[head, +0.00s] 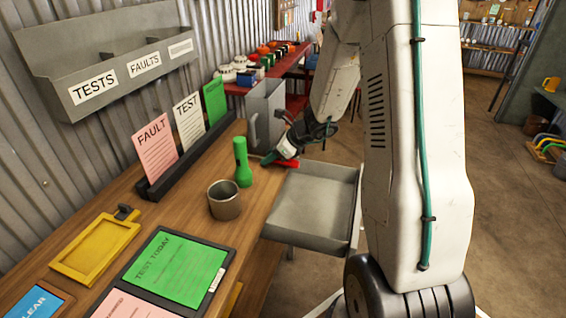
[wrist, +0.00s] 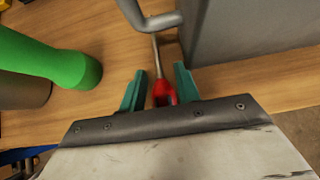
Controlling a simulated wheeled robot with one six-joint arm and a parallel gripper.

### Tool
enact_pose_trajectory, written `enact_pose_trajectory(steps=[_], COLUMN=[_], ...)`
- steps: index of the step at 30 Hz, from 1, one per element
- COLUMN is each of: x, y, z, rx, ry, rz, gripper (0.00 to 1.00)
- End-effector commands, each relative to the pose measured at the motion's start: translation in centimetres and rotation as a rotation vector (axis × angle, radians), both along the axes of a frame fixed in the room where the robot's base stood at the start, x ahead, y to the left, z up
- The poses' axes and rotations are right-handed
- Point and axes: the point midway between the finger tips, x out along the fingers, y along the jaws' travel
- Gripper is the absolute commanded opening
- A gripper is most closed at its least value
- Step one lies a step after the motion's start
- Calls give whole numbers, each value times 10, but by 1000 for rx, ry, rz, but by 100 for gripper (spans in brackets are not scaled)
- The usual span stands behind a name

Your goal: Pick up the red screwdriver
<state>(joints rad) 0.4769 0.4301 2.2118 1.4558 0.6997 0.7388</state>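The red screwdriver (wrist: 162,94) lies on the wooden bench, its red handle between my two teal fingertips in the wrist view and its metal shaft pointing away under the grey handle of a container. My gripper (wrist: 159,88) is open, with a finger on either side of the handle. The handle sits closer to the right finger; I cannot tell whether they touch. In the head view my gripper (head: 276,159) is low at the bench's right edge, and the red handle (head: 291,163) shows beside it. The shaft is hard to make out there.
A grey metal jug (head: 265,112) stands right behind the screwdriver. A green torch (head: 242,164) and a metal cup (head: 224,201) stand to the left. A grey tray (head: 308,207) is beside the bench at the right. A card rack (head: 185,157) runs along the wall side.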

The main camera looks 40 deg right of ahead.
Motion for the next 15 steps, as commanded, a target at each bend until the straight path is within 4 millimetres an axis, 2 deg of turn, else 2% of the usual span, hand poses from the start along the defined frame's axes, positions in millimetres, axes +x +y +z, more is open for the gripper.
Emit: enact_pose_trajectory(steps=[6, 7, 9, 10, 15], x=[1, 1, 1, 1, 0], y=[0, 0, 0, 0, 0], z=[-1, -1, -1, -1, 0], rx=[0, 0, 0, 0, -1], ry=[0, 0, 0, 0, 0], rz=[0, 0, 0, 0, 1], gripper=[32, 26, 7, 4, 4])
